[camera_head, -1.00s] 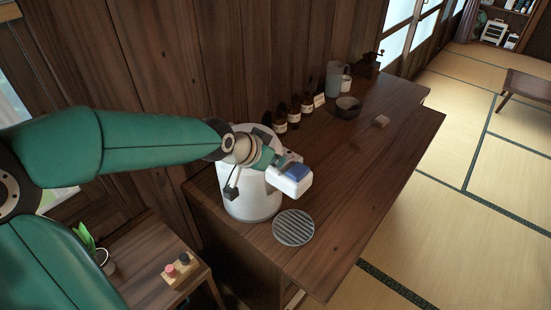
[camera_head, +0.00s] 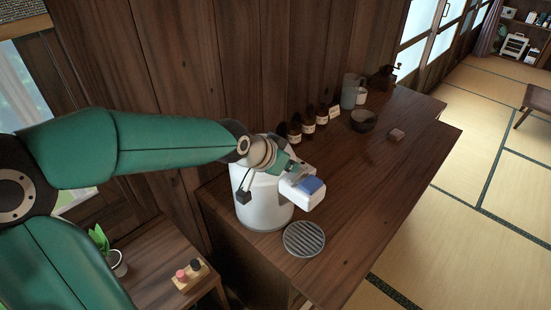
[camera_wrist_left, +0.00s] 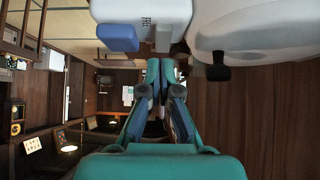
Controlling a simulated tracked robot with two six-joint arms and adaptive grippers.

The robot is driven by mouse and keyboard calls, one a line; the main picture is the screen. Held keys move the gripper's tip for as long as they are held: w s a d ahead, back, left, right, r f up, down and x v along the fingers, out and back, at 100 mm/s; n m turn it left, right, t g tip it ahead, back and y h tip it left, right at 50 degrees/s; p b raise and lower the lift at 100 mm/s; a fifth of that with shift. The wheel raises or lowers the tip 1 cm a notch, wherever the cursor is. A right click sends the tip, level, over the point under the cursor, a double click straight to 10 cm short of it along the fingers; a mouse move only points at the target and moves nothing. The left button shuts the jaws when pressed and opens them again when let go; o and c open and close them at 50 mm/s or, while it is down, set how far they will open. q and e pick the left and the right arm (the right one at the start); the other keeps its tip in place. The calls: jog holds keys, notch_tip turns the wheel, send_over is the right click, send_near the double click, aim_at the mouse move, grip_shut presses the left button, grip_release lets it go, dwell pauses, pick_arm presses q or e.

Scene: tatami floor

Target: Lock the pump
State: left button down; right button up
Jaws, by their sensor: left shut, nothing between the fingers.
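The pump is a white pot (camera_head: 262,207) on the wooden counter, with a white spout head bearing a blue button (camera_head: 311,184). In the left wrist view its rounded white body (camera_wrist_left: 265,25) fills the upper right, and the blue button (camera_wrist_left: 118,38) is at upper left. A small dark tab (camera_wrist_left: 217,70) sticks out from the body. My left gripper (camera_head: 290,168) is at the top of the pot, beside the spout head and partly hiding it. In the wrist view its fingers (camera_wrist_left: 160,66) are together and empty, just below the pot's white parts. My right gripper is not in view.
A round slatted drip tray (camera_head: 304,238) lies in front of the pot. Several brown bottles (camera_head: 308,122), a dark bowl (camera_head: 363,120) and a cup (camera_head: 361,96) stand farther along the wall. The counter's front right is clear. A low side table (camera_head: 150,255) is at lower left.

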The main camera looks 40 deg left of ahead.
pick_arm(q)
notch_tip(320, 180, up, 3)
jog(key=shift+s+r+p, duration=0.15)
jog(key=shift+p, duration=0.7)
jog(key=s+b+v, duration=0.1)
jog(key=v, duration=0.4)
jog(key=f+b+v, duration=0.1)
jog(key=v, duration=0.4)
jog(key=shift+s+f+b, duration=0.3)
jog(key=shift+s, duration=0.1)
jog(key=shift+a, duration=0.1)
